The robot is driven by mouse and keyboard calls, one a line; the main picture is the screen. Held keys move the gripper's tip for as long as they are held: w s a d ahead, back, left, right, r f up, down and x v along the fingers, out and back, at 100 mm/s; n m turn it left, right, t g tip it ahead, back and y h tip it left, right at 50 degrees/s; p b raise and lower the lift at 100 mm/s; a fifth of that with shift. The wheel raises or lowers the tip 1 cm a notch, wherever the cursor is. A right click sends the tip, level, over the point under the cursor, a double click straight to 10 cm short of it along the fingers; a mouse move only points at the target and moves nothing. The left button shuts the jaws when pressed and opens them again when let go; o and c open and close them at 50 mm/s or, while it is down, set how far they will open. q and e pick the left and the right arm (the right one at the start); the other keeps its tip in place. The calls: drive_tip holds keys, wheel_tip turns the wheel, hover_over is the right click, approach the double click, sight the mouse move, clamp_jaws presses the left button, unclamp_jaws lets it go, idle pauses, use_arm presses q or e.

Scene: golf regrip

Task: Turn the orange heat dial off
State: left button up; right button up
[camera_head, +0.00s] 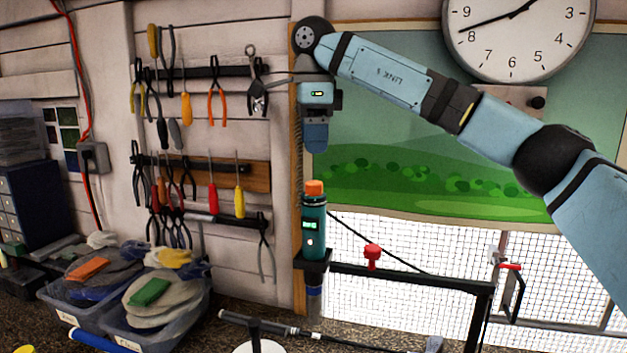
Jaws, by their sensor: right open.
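The orange heat dial (314,187) is the cap-like top of an upright teal heat tool (313,222) with a small lit green display. The tool sits in a black bracket (313,268) at the left end of a dark bar. My right gripper (316,148) points straight down directly above the dial, with a visible gap between them. It is open and empty, its fingers overlapping from this angle. The dial's markings cannot be made out. My left gripper is not in view.
A dark bar (410,279) with a red knob (372,256) runs right from the bracket. A golf club (285,330) lies low in front. Pliers and screwdrivers hang on wall racks (205,72). A clock hangs above my right arm.

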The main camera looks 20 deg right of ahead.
sight(313, 182)
wheel_tip(313, 182, down, 6)
drive_tip(key=shift+f+p, duration=0.1)
drive_tip(key=shift+p, duration=0.4)
drive_tip(key=shift+f, duration=0.85)
drive_tip(key=shift+c, duration=0.4)
drive_tip(key=c, duration=0.9)
drive_tip(key=shift+o, duration=0.2)
drive_tip(key=shift+m, duration=0.3)
drive_tip(key=m+b, duration=0.1)
drive_tip(key=m, duration=0.2)
drive_tip(key=shift+m, duration=0.3)
drive_tip(key=m+b, duration=0.1)
drive_tip(key=m, duration=0.3)
drive_tip(key=shift+m, duration=0.3)
